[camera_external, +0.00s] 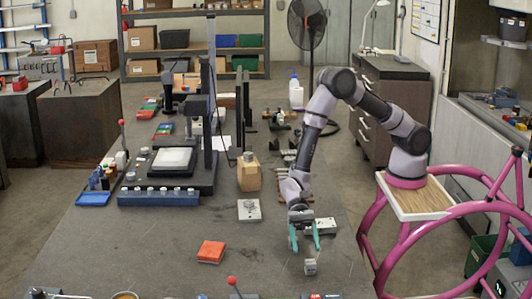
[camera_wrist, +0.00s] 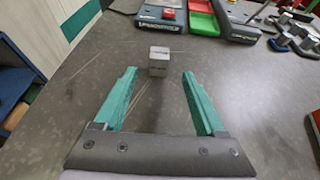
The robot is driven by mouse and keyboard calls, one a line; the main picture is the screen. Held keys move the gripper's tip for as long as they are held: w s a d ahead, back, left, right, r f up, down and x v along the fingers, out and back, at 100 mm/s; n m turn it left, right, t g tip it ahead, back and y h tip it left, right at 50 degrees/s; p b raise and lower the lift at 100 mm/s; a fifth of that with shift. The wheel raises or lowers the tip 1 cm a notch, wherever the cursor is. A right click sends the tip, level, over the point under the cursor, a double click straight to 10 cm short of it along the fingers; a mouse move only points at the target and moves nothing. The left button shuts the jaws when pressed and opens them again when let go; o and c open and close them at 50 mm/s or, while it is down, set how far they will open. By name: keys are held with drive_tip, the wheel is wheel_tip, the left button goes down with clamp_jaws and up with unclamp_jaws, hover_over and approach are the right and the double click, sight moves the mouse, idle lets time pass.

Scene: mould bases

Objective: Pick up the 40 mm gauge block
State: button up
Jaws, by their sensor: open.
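A small silver-grey gauge block (camera_external: 310,267) stands on the dark table near its front right. It also shows in the wrist view (camera_wrist: 159,60), upright, with faint marks on its faces. My gripper (camera_external: 304,246) is open, with two teal fingers pointing down and nothing between them. In the wrist view the fingers of my gripper (camera_wrist: 158,72) are spread wide on either side of the block's line. The block lies a little beyond the fingertips, roughly centred, and no contact shows.
A red box (camera_external: 211,252) lies to the left on the table. A grey plate (camera_external: 249,210) and a metal block (camera_external: 320,226) stand farther back. Table around the block is clear.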

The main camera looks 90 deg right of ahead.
sight(310, 260)
drive_tip(key=x, duration=0.8)
drive_tip(key=shift+s+r, duration=0.1)
drive_tip(key=shift+r, duration=0.1)
clamp_jaws()
